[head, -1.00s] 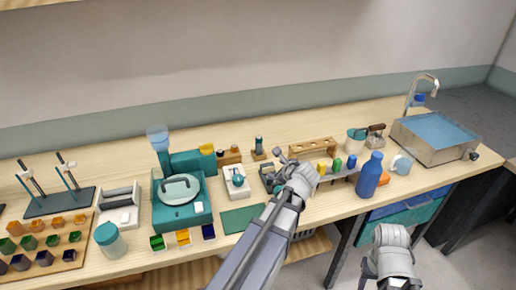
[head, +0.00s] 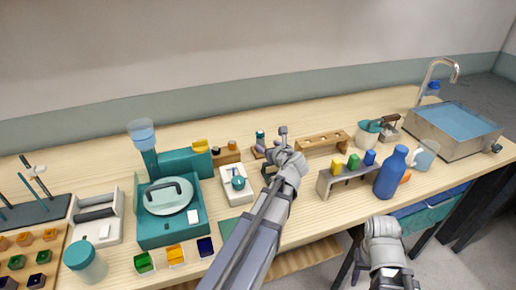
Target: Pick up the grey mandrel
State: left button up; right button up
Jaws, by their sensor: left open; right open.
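My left gripper (head: 277,154) is over the middle of the bench, between the white device with a teal knob and the wooden block with holes. Its jaws are small and partly hidden by its own wrist. I see nothing clearly held in it. My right gripper (head: 361,262) hangs low in front of the bench edge, right of centre, apart from everything on the bench. I cannot make out the grey mandrel for certain; it may be hidden behind my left gripper and forearm.
A wooden block with holes (head: 320,141) stands behind a grey stand (head: 328,182) with coloured pieces. A blue bottle (head: 391,174) is near the front edge. A sink (head: 444,146) is at right. A teal machine (head: 172,232) and white device (head: 235,197) are left of my arm.

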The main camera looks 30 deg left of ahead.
aim_at(261, 144)
pick_arm(q)
jog(key=shift+w+a+f+b, duration=0.15)
jog(key=shift+a+f+b, duration=0.05)
jog(key=shift+f, duration=0.2)
jog(key=shift+w+a+f+b, duration=0.15)
jog(key=shift+f, duration=0.2)
jog(key=shift+b+x, duration=1.55)
jog(key=shift+x, duration=2.35)
jog(key=shift+s, duration=0.2)
pick_arm(e)
jog(key=f, duration=0.4)
jog(key=shift+w+a+f, duration=0.25)
jog(key=shift+w+a, duration=0.05)
jog(key=shift+a, duration=0.05)
pick_arm(q)
grip_shut()
